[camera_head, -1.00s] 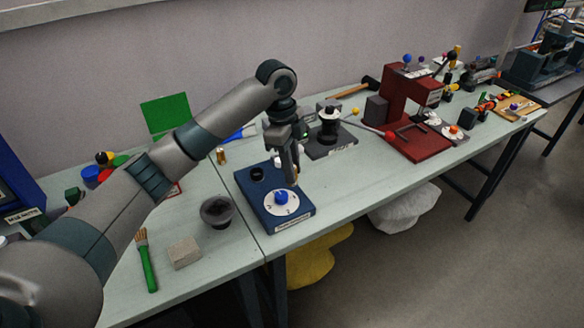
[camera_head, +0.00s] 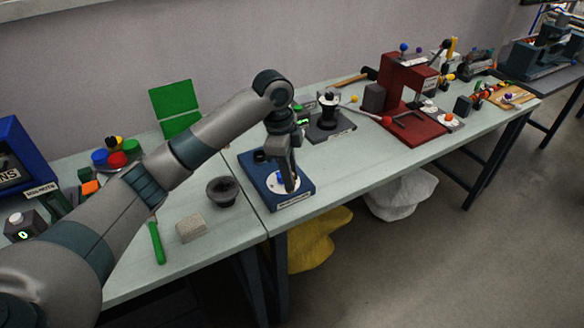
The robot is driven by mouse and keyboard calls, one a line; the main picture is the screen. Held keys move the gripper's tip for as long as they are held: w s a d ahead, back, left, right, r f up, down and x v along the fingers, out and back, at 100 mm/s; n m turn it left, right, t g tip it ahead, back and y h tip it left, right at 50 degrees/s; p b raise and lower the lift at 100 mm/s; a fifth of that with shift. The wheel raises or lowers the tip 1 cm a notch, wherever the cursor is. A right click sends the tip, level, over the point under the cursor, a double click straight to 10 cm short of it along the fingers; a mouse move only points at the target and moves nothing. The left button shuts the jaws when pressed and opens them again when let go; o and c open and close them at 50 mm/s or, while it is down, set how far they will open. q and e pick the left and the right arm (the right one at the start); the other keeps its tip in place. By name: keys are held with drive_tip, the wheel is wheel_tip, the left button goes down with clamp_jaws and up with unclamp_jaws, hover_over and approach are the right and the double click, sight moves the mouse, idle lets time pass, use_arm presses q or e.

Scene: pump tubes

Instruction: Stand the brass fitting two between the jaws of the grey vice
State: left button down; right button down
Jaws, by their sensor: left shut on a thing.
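My left gripper (camera_head: 290,184) points down over the dial of a blue boxy device on the near table. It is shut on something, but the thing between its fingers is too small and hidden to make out. No brass fitting shows clearly; the area behind my left forearm is hidden. I cannot say for sure which thing is the grey vice; a dark grey tool (camera_head: 476,64) stands at the back right. My right gripper is not in view.
The blue device (camera_head: 262,170) sits below my gripper. A black-topped stand (camera_head: 330,122) and a red press (camera_head: 418,128) are to the right. A dark bowl (camera_head: 222,192), a beige block (camera_head: 190,228) and a green-handled brush (camera_head: 157,243) are at the left. The tabletop before the stand is clear.

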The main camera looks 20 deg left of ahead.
use_arm(q)
drive_tip(key=s+f+n+y, duration=0.1)
drive_tip(key=s+f+n, duration=0.5)
drive_tip(key=s, duration=0.5)
drive_tip(key=s+f+n+t, duration=0.1)
drive_tip(key=s+f+n, duration=0.4)
drive_tip(key=s+n, duration=0.5)
drive_tip(key=shift+s+d+f+n+t+y, duration=0.2)
drive_tip(key=shift+s+f+n+t+y, duration=0.15)
drive_tip(key=shift+s, duration=0.35)
